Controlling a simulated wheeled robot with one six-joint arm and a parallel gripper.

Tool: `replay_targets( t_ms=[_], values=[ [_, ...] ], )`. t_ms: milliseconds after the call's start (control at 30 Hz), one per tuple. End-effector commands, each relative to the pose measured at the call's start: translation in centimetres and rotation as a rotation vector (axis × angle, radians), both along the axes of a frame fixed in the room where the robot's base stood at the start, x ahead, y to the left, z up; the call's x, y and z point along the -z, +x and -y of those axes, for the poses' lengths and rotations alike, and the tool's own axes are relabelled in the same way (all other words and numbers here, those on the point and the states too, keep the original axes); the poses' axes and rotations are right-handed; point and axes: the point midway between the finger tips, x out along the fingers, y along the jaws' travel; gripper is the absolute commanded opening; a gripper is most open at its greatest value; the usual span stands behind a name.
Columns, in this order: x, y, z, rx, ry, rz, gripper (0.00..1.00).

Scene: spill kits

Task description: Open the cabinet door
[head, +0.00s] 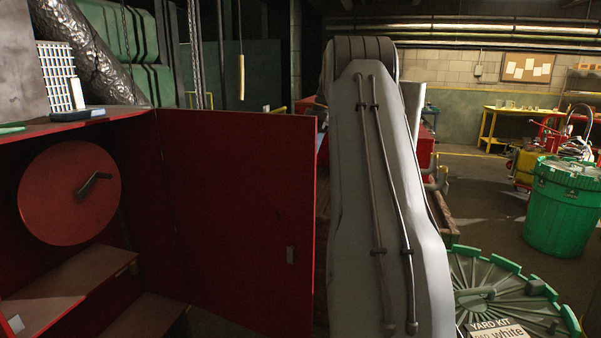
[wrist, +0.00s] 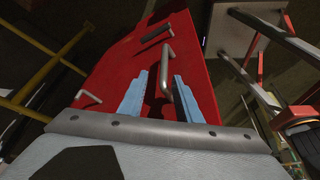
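The red cabinet (head: 75,125) stands at the left in the head view with its inside exposed. Its red door (head: 230,215) stands swung open, inner face toward the head camera, with a small grey latch piece near its free edge. In the wrist view the red door panel (wrist: 195,55) carries a grey metal bar handle (wrist: 170,72). My gripper (wrist: 158,85) has its two blue fingers apart. The handle lies near the right finger and partly overlaps it; I cannot tell contact. The gripper is hidden in the head view behind the door and my arm.
Inside the cabinet are brown shelves (head: 65,285) and a red disc (head: 68,193) with a dark crank. A green slatted lid (head: 500,290) is low at right. A green bin (head: 565,210) stands further right. Open floor lies between the bin and a yellow table (head: 505,120).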

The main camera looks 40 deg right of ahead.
Motion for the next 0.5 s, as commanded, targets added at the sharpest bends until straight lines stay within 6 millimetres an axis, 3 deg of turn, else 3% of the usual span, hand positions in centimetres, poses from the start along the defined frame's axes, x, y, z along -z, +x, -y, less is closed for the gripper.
replay_targets(
  t_ms=[200,500],
  values=[
    [-1.8,0.0,0.7,0.0,0.0,0.0,0.31],
    [-2.2,-0.1,0.8,-0.001,0.001,0.001,0.31]
  ],
)
